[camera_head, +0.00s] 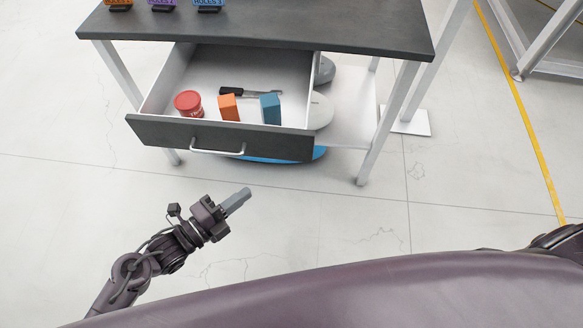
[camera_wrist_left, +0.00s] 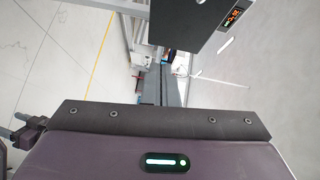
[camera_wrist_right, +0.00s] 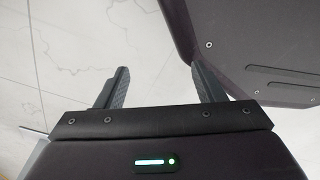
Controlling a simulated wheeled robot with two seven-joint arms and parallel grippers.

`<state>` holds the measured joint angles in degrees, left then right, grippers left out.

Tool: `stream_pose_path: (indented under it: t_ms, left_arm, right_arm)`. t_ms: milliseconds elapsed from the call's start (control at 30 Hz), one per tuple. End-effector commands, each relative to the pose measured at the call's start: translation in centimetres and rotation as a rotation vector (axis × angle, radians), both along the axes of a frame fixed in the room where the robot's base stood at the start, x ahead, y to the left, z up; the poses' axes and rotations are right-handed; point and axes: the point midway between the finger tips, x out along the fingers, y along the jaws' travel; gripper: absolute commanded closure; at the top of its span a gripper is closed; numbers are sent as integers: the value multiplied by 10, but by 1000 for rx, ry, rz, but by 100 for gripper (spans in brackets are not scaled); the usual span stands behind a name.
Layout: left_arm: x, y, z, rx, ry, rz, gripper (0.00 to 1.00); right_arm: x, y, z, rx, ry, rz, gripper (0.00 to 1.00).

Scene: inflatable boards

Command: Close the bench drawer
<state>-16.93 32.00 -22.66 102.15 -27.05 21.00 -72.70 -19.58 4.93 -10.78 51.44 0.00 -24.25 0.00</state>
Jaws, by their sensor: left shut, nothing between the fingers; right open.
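The bench drawer (camera_head: 160,131) is pulled out under the dark bench top (camera_head: 260,30), with a dark front and a light bar handle (camera_head: 217,151). Inside it are a red tin (camera_head: 188,104), an orange box (camera_head: 228,108), a blue box (camera_head: 270,109) and a dark tool (camera_head: 250,92). My left gripper (camera_head: 238,202) is shut and empty, in front of and below the drawer front, apart from it. Its shut fingers also show in the left wrist view (camera_wrist_left: 160,88). My right gripper (camera_wrist_right: 158,85) is open and empty in the right wrist view, over the floor; the head view does not show its fingers.
A white lower shelf (camera_head: 350,115) holds grey rounded things, and a blue board (camera_head: 285,155) shows below the drawer. A yellow line (camera_head: 530,125) runs along the floor at right. The floor before the bench is clear.

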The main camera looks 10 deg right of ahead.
Motion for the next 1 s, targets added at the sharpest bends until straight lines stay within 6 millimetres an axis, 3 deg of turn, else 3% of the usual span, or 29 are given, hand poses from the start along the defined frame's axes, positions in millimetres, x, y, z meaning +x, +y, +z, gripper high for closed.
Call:
stream_pose_path:
  t_ms: [100, 267, 733, 1000]
  left_arm:
    - [-13, -14, 24, -4, -110, -71, 100]
    - [-10, -26, 31, -6, -137, -84, 100]
    - [33, -109, 32, -7, -132, -80, 100]
    - [65, -116, 30, -4, -131, -81, 100]
  right_arm:
    - [4, 0, -3, 0, -2, -1, 37]
    - [3, 0, -2, -1, -1, -1, 37]
    - [-9, -2, -3, -1, 3, 1, 37]
    - [-14, -3, -4, -2, 9, 1, 37]
